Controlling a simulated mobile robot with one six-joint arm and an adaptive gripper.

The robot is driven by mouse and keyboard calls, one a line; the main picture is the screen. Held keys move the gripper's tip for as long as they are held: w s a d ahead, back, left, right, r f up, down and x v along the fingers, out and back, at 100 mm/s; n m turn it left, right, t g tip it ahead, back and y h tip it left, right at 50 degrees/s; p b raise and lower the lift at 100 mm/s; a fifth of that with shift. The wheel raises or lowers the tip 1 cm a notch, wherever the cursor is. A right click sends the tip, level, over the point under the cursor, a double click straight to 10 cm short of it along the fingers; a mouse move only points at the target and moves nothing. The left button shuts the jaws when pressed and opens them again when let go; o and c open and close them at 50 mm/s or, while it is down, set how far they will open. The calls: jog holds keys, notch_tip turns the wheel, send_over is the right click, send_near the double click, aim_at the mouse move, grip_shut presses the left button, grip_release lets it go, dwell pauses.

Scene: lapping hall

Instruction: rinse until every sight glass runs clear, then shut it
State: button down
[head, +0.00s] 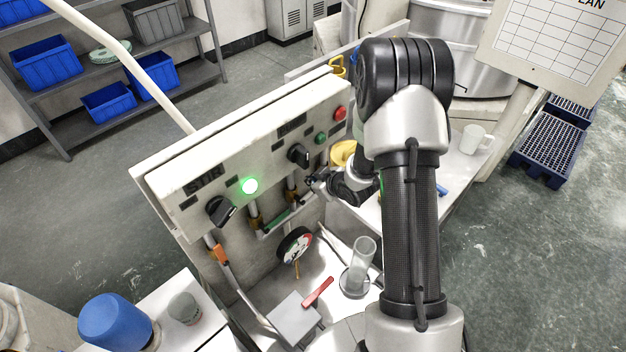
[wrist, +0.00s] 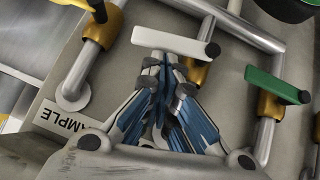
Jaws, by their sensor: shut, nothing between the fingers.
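My gripper (wrist: 168,62) is shut and empty, its fingertips at the lower edge of a white valve lever (wrist: 208,46); I cannot tell whether they touch it. The lever sits on a brass valve body (wrist: 196,74) on grey pipe. A green lever (wrist: 277,85) is to the right, and part of a yellow lever (wrist: 62,12) shows at upper left. A label (wrist: 66,119) reading "AMPLE" is partly hidden. In the head view my gripper (head: 314,183) is in front of the panel's pipes, and the green lever (head: 275,222) is below left. I cannot make out any sight glass clearly.
The panel (head: 190,180) has a lit green lamp (head: 249,186), black knobs (head: 221,211), a red button (head: 340,113) and a gauge (head: 295,245). A glass cylinder (head: 362,262), a red-handled tool (head: 318,292) and a white mug (head: 474,138) stand or lie nearby.

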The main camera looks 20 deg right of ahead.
jog(key=shift+d+f, duration=0.1)
jog(key=shift+w+d+f+b, duration=0.15)
jog(key=shift+d+f+b, duration=0.35)
jog(key=shift+f+b, duration=0.35)
